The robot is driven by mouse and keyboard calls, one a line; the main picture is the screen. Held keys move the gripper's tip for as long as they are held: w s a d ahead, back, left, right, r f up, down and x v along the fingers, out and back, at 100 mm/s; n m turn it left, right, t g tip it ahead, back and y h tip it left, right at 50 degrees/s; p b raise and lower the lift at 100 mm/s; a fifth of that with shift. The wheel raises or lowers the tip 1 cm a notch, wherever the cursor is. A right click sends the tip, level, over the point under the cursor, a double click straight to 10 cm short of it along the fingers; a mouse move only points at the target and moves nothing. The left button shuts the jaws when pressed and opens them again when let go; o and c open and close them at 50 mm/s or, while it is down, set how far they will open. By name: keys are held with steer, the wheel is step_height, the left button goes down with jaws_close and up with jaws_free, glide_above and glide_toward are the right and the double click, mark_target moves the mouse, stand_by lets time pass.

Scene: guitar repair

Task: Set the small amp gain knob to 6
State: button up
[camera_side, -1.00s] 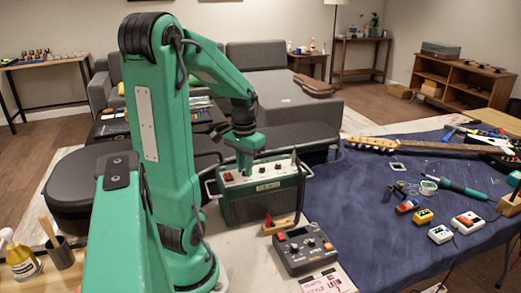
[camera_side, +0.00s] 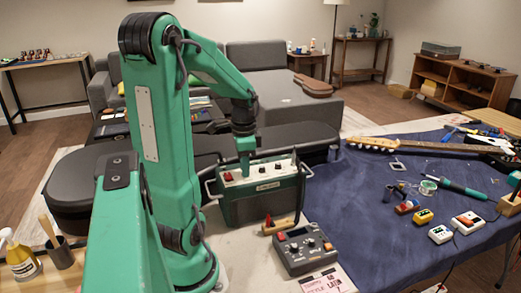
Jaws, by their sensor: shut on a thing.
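A red-handled tool on a wooden block (camera_side: 279,227) and a grey pedal with knobs (camera_side: 305,249) stand close in front of the amp. Small pedals (camera_side: 440,234), a soldering iron (camera_side: 461,190) and a guitar neck (camera_side: 420,147) lie on the blue cloth (camera_side: 370,230).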

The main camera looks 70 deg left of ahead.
steer(key=m, duration=0.4)
stand_by(0.3)
steer(key=o, duration=0.5)
steer(key=n, duration=0.8)
steer(key=shift+n, duration=0.4)
